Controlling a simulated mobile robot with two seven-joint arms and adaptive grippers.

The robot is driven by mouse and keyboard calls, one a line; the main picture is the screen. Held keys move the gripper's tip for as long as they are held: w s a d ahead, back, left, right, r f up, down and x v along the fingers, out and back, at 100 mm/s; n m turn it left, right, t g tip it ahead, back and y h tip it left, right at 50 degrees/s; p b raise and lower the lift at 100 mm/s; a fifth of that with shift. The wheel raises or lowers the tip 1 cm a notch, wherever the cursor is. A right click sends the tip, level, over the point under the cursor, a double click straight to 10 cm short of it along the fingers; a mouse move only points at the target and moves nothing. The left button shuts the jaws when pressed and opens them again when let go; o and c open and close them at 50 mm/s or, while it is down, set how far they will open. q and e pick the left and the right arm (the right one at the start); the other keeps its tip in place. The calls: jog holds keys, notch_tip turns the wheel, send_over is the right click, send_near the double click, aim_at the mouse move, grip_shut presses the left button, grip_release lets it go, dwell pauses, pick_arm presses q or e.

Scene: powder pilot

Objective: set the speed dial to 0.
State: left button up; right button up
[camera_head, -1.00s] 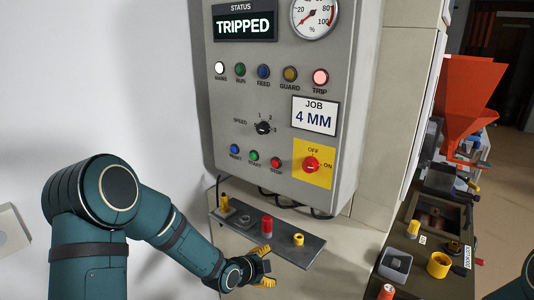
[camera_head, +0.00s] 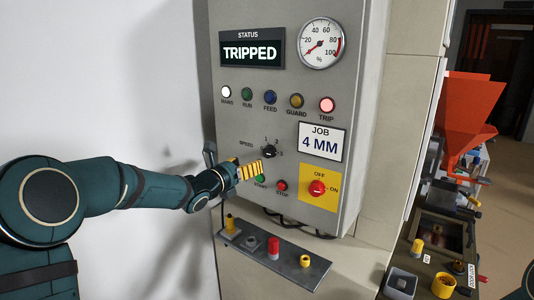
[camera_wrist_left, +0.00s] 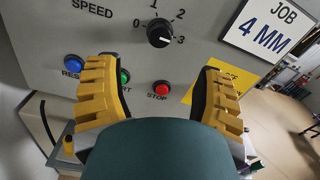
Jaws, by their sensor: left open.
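The speed dial (camera_head: 269,151) is a black knob on the grey control panel, marked 0, 1, 2 and 3. In the left wrist view the dial (camera_wrist_left: 160,34) has its white mark towards the 3. My left gripper (camera_head: 249,171) is in front of the panel, just below and left of the dial. In its wrist view the open gripper (camera_wrist_left: 157,66) has yellow ridged fingers spread wide, with nothing between them and the dial beyond and above the tips. The fingers hide the reset button partly in the wrist view.
Below the dial are the green start button (camera_wrist_left: 123,76) and red stop button (camera_wrist_left: 161,88). A red switch (camera_head: 317,188) on a yellow plate sits to the right. The status display (camera_head: 252,54) reads TRIPPED. A grey shelf (camera_head: 290,272) with small parts juts out below.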

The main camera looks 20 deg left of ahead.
aim_at(267, 154)
pick_arm(q)
jog(key=p+x, duration=0.1)
jog(key=x, duration=0.9)
jog(key=shift+w+p, duration=0.15)
jog(key=shift+p, duration=0.25)
jog(key=shift+o, duration=0.2)
grip_shut()
